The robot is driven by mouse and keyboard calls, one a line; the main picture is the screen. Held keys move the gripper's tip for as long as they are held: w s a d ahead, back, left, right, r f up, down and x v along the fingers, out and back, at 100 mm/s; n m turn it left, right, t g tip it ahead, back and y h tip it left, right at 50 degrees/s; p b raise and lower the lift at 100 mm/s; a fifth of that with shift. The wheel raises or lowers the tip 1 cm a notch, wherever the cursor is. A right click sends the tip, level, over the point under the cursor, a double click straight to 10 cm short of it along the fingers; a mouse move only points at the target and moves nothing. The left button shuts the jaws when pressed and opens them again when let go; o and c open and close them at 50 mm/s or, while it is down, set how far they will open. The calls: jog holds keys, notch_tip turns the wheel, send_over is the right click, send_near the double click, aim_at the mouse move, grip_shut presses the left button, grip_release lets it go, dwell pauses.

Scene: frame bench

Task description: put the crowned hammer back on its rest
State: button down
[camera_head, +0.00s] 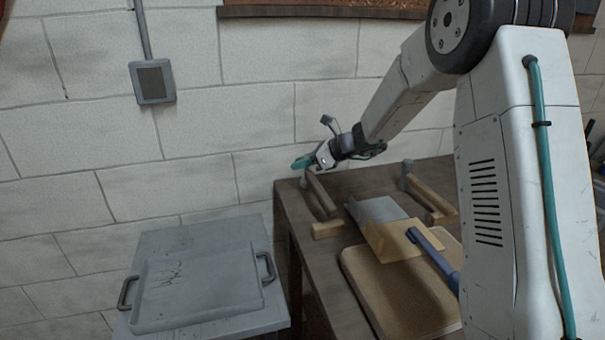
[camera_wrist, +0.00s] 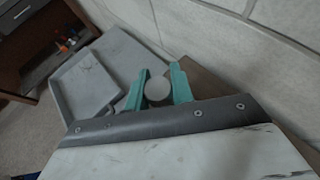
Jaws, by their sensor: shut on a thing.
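My gripper (camera_head: 304,162), with teal fingers, is above the far left corner of the bench. In the wrist view its fingers (camera_wrist: 159,88) close on a round, pale grey end, which I take to be part of the crowned hammer (camera_wrist: 158,89). Just below the gripper, a wooden bar (camera_head: 321,196) runs along the bench near a short wooden block (camera_head: 327,229). A similar bar with a grey end (camera_head: 431,194) lies further right. I cannot tell which pieces make up the rest.
A metal sheet (camera_head: 376,209) and a tan card (camera_head: 390,241) lie between the wooden pieces. A blue-handled tool (camera_head: 434,257) lies over a tan board (camera_head: 378,296). A grey tray (camera_head: 197,290) stands on a lower stand at left. The brick wall (camera_head: 240,120) is close behind.

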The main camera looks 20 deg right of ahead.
aim_at(303, 179)
notch_tip(303, 179, down, 3)
jog(key=shift+f, duration=0.1)
jog(key=c, duration=1.2)
grip_release()
jog(key=shift+f, duration=0.1)
